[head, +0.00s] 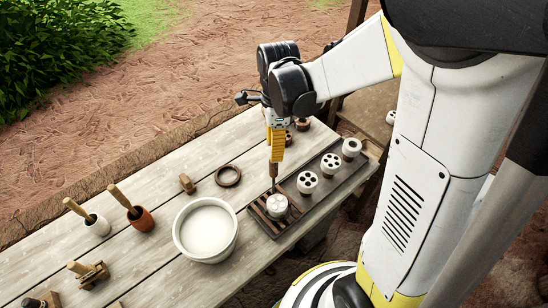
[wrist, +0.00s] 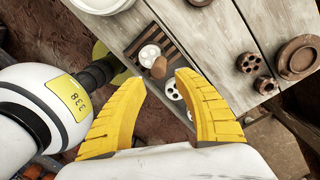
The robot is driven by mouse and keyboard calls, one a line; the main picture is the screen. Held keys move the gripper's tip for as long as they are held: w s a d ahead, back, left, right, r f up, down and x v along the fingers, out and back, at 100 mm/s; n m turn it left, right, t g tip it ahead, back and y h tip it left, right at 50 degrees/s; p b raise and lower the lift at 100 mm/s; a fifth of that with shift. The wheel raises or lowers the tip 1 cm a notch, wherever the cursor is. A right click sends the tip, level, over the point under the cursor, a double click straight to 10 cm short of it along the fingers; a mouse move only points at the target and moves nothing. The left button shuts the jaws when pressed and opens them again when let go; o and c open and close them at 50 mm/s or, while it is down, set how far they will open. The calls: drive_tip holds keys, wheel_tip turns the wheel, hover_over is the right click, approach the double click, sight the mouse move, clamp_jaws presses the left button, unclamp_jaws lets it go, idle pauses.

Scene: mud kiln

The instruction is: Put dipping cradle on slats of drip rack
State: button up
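The dipping cradle, with an upright brown wooden handle (head: 274,178), stands at the slatted left end of the dark drip rack (head: 262,222). A white round piece (head: 277,206) sits at its foot, over the slats. In the wrist view the handle's knob (wrist: 159,68) shows end-on beside the white piece (wrist: 149,53), with the slats (wrist: 168,42) around them. My gripper (head: 275,158) is directly above the handle, pointing down. In the wrist view its yellow fingers (wrist: 159,77) are spread on either side of the knob, with visible gaps. The cradle's lower part is mostly hidden.
Several white holed pieces (head: 331,163) stand along the rack's right part. A white bowl of pale liquid (head: 207,231) stands just left of the rack. A brown ring (head: 228,176), a wooden block (head: 187,183) and handled pots (head: 142,219) lie farther left. Brown holed pieces (wrist: 248,62) stand behind.

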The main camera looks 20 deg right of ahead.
wheel_tip(320, 180, up, 2)
drive_tip(key=shift+r, duration=0.5)
drive_tip(key=s+r+n+t, duration=0.8)
drive_tip(key=s+r+n, duration=0.1)
drive_tip(key=n, duration=1.1)
drive_tip(key=shift+s+a+r+n+h, duration=0.3)
drive_tip(key=shift+s+a+r, duration=0.1)
drive_tip(key=shift+f, duration=0.1)
wheel_tip(320, 180, down, 11)
drive_tip(key=b, duration=1.1)
drive_tip(key=shift+f, duration=0.2)
